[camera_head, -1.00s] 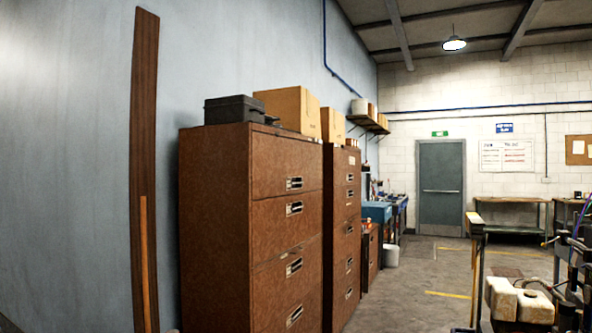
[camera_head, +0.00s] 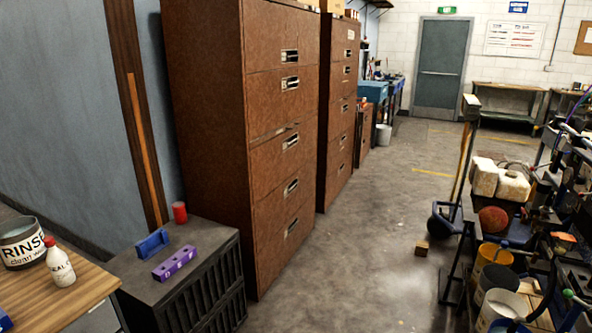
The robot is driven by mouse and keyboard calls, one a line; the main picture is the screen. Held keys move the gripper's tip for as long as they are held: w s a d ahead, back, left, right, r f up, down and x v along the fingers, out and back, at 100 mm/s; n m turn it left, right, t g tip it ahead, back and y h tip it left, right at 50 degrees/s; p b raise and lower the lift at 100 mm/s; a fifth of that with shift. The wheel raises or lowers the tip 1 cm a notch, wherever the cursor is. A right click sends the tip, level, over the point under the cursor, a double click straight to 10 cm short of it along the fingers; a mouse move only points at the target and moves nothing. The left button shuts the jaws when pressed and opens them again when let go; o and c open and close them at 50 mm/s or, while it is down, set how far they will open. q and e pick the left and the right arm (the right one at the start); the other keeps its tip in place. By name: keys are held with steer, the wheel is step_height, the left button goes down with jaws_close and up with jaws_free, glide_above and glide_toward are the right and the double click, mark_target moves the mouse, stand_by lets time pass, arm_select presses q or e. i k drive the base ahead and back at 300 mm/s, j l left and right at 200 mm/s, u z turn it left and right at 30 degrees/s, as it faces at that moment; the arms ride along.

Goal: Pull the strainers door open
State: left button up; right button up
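No door marked "strainers" can be read in the head view. A tall brown cabinet (camera_head: 205,130) stands against the left wall, its front split into several panels with silver handles. A second brown cabinet (camera_head: 338,90) stands just behind it, with similar panels and handles. All their panels look closed. A low dark cabinet (camera_head: 145,283) with a ribbed front stands before them at lower left. Neither of my grippers is in view.
A wooden table (camera_head: 75,292) at lower left holds a RINSE bucket (camera_head: 22,247) and a white bottle (camera_head: 60,265). A cluttered machine (camera_head: 560,215) with buckets fills the right side.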

mark_target(276, 36)
steer(key=i+l+u, duration=0.2)
steer(key=i+u, duration=0.2)
steer(key=i+l+u, duration=0.6)
steer(key=u, duration=0.25)
